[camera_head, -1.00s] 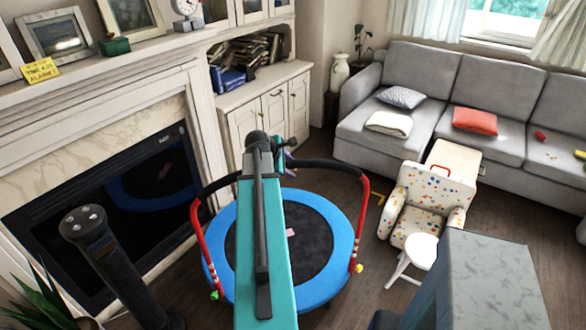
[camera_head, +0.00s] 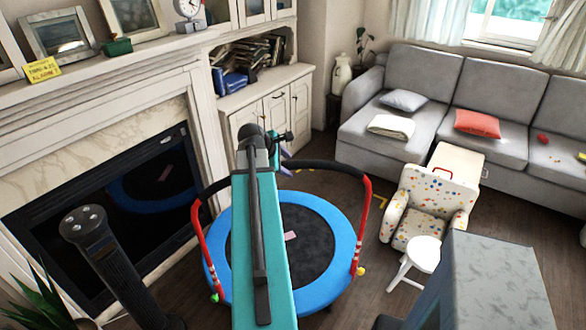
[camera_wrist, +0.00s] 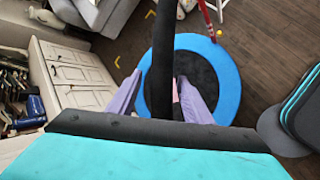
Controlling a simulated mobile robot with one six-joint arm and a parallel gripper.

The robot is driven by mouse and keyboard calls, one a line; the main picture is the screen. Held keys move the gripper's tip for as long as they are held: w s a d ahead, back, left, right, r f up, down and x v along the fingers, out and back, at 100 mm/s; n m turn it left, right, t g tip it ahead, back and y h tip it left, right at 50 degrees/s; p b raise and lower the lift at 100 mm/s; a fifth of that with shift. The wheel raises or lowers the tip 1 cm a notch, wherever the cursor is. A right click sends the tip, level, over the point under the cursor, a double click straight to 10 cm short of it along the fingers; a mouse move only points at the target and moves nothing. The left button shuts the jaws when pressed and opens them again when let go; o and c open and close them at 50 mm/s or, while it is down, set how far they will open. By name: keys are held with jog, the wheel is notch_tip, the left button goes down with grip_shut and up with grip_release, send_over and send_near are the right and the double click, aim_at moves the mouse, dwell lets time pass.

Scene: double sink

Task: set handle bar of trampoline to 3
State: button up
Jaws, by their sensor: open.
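The trampoline (camera_head: 335,228) has a blue rim and a dark mat, and stands on the floor in front of the fireplace. Its black handle bar (camera_head: 325,166) arches across the far side on red posts (camera_head: 361,225). A yellow knob (camera_head: 361,270) and a green knob (camera_head: 214,297) sit low on the posts. My gripper (camera_wrist: 160,78) has two purple fingers, open, one on each side of the black bar (camera_wrist: 165,45) in the wrist view. I cannot tell whether they touch it. In the head view my arm hides part of the bar and mat.
A fireplace (camera_head: 110,215) and white cabinet (camera_head: 270,115) stand left and behind. A dotted toy chair (camera_head: 425,200) and white stool (camera_head: 421,255) stand to the right. A grey sofa (camera_head: 425,85) lies at the back right. Dark floor is open between trampoline and chair.

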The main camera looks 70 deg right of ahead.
jog(key=b+v, duration=0.1)
jog(key=v, duration=0.8)
jog(key=shift+b, duration=0.4)
jog(key=shift+r, duration=0.1)
dwell(0.3)
